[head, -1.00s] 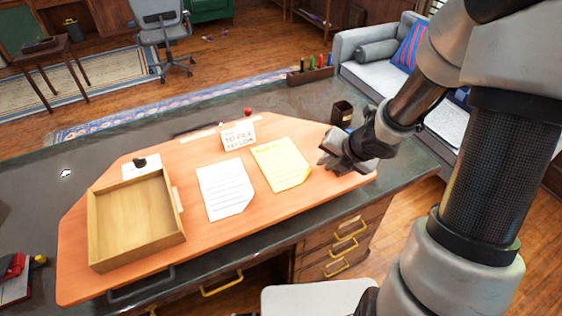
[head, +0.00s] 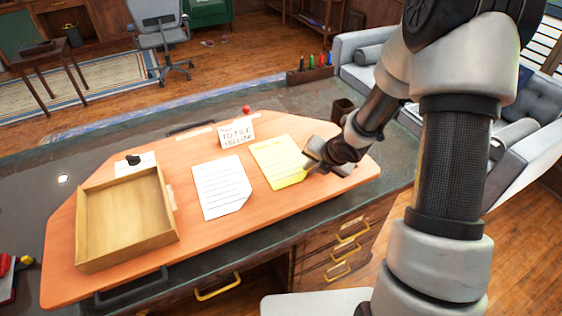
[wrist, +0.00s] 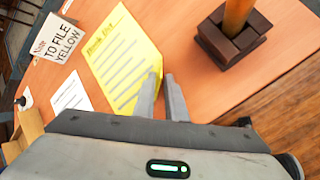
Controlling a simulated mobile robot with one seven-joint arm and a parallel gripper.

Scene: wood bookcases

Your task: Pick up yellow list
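The yellow list (head: 279,161) lies on the orange desk board, right of a white sheet. It also shows in the wrist view (wrist: 118,55), with handwriting and ruled lines. My gripper (head: 312,158) is low over the board at the list's right edge. In the wrist view, the two fingers (wrist: 160,88) stand a little apart with a narrow gap. The left finger overlaps the list's lower right corner, which looks curled. I see no paper clamped between them; contact with the list cannot be told.
A "to file yellow" card (head: 238,132) stands behind the papers. The white sheet (head: 221,187) lies left of the list, and a wooden tray (head: 128,222) farther left. A dark square cup (head: 342,107) stands behind my gripper. A pen holder (head: 310,75) is at the back.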

